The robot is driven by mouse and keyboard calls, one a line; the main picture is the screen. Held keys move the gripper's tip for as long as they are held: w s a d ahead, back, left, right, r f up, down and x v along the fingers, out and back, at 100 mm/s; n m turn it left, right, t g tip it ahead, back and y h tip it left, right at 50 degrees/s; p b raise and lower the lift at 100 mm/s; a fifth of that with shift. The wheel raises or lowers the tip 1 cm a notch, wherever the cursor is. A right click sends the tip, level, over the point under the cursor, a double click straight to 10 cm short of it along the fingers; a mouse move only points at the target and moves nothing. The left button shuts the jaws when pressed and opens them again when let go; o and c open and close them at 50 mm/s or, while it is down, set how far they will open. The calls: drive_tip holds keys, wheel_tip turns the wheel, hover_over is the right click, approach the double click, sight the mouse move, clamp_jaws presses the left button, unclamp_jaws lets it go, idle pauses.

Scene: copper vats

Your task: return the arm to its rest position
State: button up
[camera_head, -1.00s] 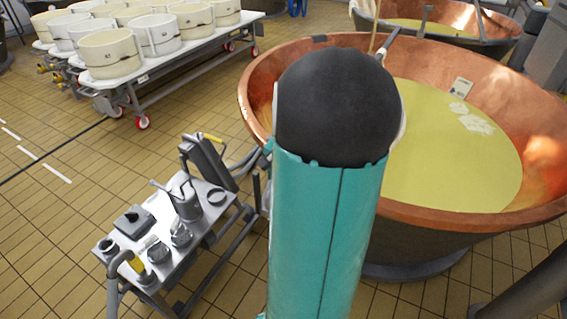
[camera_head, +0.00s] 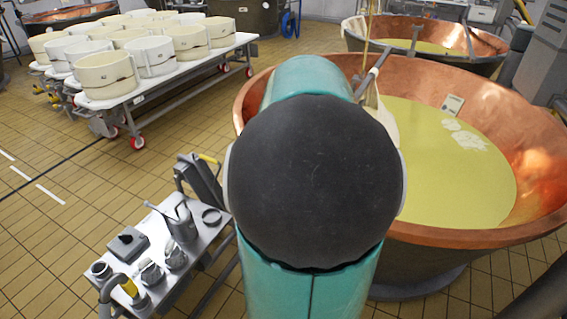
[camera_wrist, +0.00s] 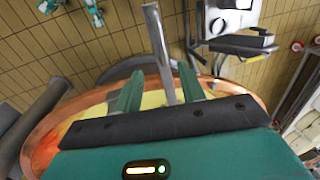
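My arm, with teal links and a large dark round joint cover, fills the middle of the head view in front of the copper vat (camera_head: 540,130). The arm hides my gripper in that view. In the wrist view my gripper (camera_wrist: 160,88) shows two teal fingers spread apart. A grey metal bar (camera_wrist: 157,35) shows in the gap between them, and I cannot tell how far beyond the fingers it is. The fingers point across the copper vat (camera_wrist: 40,140) and its yellow liquid (camera_wrist: 98,112). I see nothing held.
A small metal work table (camera_head: 190,245) with a jug (camera_head: 180,222) and several small items stands left of my arm. A cart (camera_head: 155,80) with several white round moulds (camera_head: 105,75) stands at the back left. Another copper vat (camera_head: 480,40) is behind. Tiled floor (camera_head: 90,170) between is clear.

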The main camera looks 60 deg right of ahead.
drive_tip(key=shift+a, duration=0.1)
idle(0.3)
drive_tip(key=w+a+r+n+h, duration=0.1)
drive_tip(key=w+a+n, duration=0.25)
drive_tip(key=a, duration=0.65)
drive_tip(key=w+a+r+n, duration=0.25)
drive_tip(key=a+n, duration=0.25)
drive_tip(key=a, duration=0.5)
drive_tip(key=s+a+f+n+t, duration=0.1)
drive_tip(key=s+a+n+t, duration=0.2)
drive_tip(key=a+n, duration=0.5)
drive_tip(key=s+a, duration=0.1)
drive_tip(key=a, duration=0.7)
drive_tip(key=shift+s+a+y, duration=0.15)
drive_tip(key=shift+y, duration=0.25)
